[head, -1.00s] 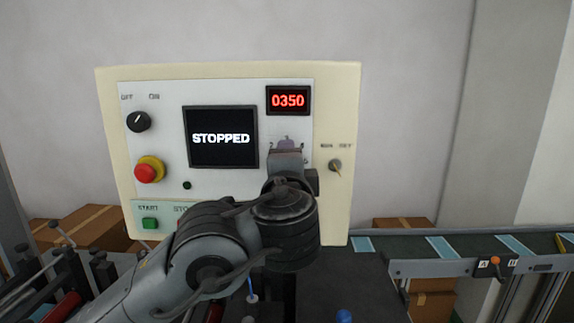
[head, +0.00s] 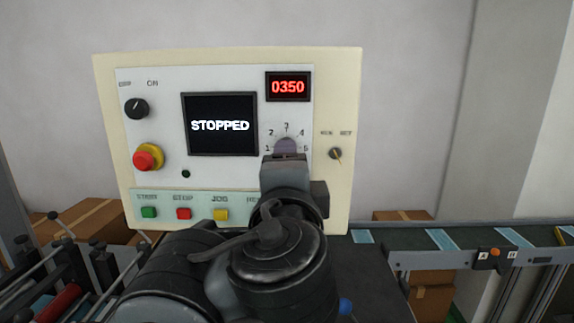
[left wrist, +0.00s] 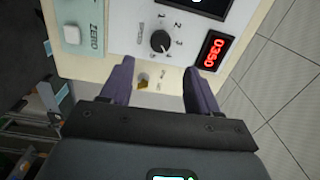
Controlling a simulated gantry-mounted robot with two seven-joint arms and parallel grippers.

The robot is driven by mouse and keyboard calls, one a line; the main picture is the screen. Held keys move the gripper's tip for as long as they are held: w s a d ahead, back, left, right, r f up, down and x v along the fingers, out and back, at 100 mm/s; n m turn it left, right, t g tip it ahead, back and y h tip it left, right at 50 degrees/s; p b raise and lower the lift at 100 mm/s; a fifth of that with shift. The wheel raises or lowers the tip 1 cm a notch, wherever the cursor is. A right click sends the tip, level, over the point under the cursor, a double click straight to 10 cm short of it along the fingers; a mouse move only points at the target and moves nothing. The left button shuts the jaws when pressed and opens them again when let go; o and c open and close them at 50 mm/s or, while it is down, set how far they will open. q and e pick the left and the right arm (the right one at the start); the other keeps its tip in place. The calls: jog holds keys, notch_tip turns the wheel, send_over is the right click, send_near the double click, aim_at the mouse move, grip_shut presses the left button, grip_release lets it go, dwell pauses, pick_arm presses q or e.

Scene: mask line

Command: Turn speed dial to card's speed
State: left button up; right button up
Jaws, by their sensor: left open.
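The speed dial (left wrist: 160,41) is a small black knob with a light pointer mark, inside a numbered scale on the white panel (head: 230,80). In the left wrist view its mark points to the lower right, about the 4–5 side; the exact setting is hard to tell. In the head view my gripper hides the knob, but scale numbers show around it. My left gripper (head: 287,147) is in front of the dial; in the left wrist view its two purple fingers (left wrist: 157,66) are spread and empty, apart from the knob. No card is recognisable. My right gripper is out of view.
A red display (head: 288,87) reads 0350 and a screen (head: 220,125) reads STOPPED. A red emergency button (head: 145,157), a green start button (head: 149,212) and a small keyed switch (head: 335,154) are nearby. A conveyor (head: 400,238) runs right.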

pick_arm(q)
jog(key=shift+s, duration=0.9)
jog(key=shift+f, duration=0.1)
